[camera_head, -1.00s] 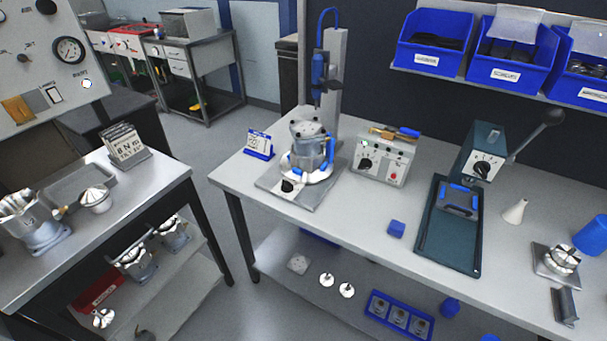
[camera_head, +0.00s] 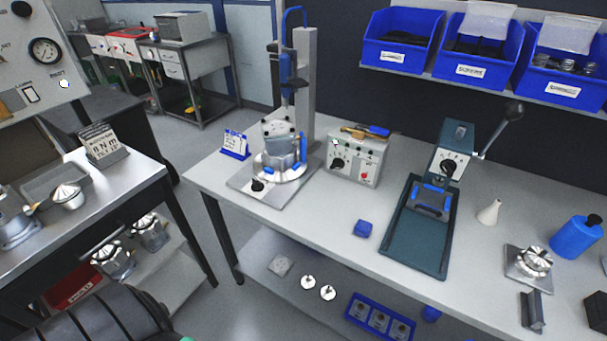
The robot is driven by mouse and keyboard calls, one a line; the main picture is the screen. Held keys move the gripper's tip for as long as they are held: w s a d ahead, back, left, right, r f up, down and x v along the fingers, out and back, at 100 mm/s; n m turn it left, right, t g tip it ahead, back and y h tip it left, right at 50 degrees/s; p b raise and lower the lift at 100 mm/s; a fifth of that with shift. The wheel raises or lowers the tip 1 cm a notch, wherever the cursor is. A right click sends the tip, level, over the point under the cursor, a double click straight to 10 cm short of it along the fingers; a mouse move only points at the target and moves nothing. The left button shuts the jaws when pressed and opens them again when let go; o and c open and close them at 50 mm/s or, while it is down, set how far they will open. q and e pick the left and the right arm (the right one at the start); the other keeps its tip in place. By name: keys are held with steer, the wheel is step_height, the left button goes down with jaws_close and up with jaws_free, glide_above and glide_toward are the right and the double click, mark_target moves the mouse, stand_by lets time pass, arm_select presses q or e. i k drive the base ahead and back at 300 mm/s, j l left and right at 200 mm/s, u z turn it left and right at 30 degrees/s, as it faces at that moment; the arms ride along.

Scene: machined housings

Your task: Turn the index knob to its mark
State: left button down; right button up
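Black knobs show in several places, and I cannot tell by a label which is the index knob. One black knob (camera_head: 258,186) sits at the front of the base plate of the fixture (camera_head: 240,182), which carries a grey machined housing (camera_head: 279,148). Another dial knob (camera_head: 338,163) is on the grey control box (camera_head: 357,177). A third knob (camera_head: 447,168) is on the dark green lever press (camera_head: 452,140). The marks around them are too small to read. Neither gripper is in view; a dark arm link of mine shows at the bottom left.
A blue block (camera_head: 362,228) lies near the front edge of the workbench (camera_head: 310,215). A white cone (camera_head: 490,211), a blue bottle (camera_head: 577,237) and a metal part on a plate (camera_head: 533,262) stand to the right. Blue bins (camera_head: 403,55) hang behind. A side table (camera_head: 110,195) is at left.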

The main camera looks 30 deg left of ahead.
mark_target(257, 187)
steer(key=u, duration=1.4)
